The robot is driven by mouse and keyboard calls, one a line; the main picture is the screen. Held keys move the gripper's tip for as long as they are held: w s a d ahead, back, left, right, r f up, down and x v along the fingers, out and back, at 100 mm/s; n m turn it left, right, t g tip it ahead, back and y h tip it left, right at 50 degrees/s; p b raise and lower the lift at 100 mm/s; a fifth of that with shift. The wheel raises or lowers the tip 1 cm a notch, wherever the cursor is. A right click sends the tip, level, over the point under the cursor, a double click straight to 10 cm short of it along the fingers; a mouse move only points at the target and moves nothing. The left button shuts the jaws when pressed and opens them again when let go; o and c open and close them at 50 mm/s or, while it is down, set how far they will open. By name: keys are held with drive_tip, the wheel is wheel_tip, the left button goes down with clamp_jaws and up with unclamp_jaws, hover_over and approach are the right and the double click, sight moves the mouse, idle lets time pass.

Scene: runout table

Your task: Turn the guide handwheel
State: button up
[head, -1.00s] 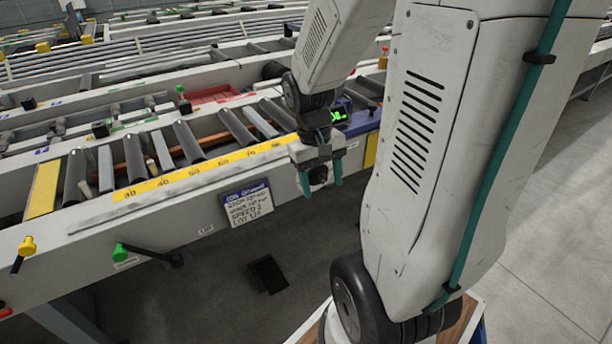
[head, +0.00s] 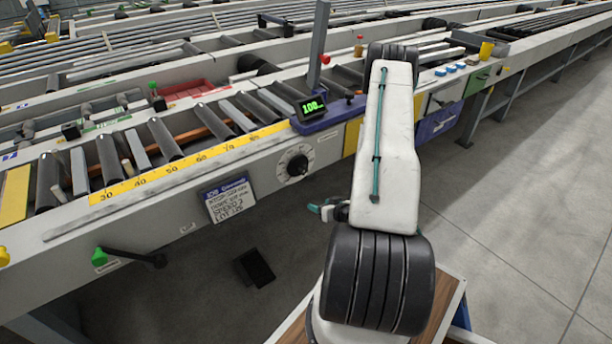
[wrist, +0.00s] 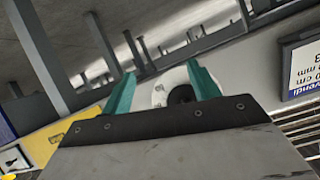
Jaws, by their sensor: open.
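The guide handwheel, which I take to be the pale round disc with a black knob (head: 296,164), is on the front face of the table frame, below the yellow scale. In the wrist view the disc (wrist: 175,80) shows ahead, between the teal fingers and partly cut off by the gripper body. My gripper (wrist: 162,84) is open and empty, with its fingers apart and seemingly clear of the disc. In the head view my gripper (head: 321,209) is small and mostly hidden by my arm, below and right of the disc.
A green-handled crank (head: 128,257) sticks out at the lower left. A display (head: 313,106) reading about 100 sits on the blue carriage above. A written card (head: 228,198) hangs left of the disc. The floor at right is clear.

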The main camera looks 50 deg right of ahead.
sight(304, 173)
wheel_tip(304, 173, up, 7)
drive_tip(key=w+t+h, duration=0.1)
drive_tip(key=w+t, duration=0.1)
drive_tip(key=t, duration=0.3)
drive_tip(key=x, duration=0.5)
drive_tip(key=r+x, duration=0.1)
drive_tip(key=x, duration=0.1)
drive_tip(key=shift+w+d, duration=0.35)
drive_tip(key=shift+d, duration=0.05)
drive_tip(key=c, duration=1)
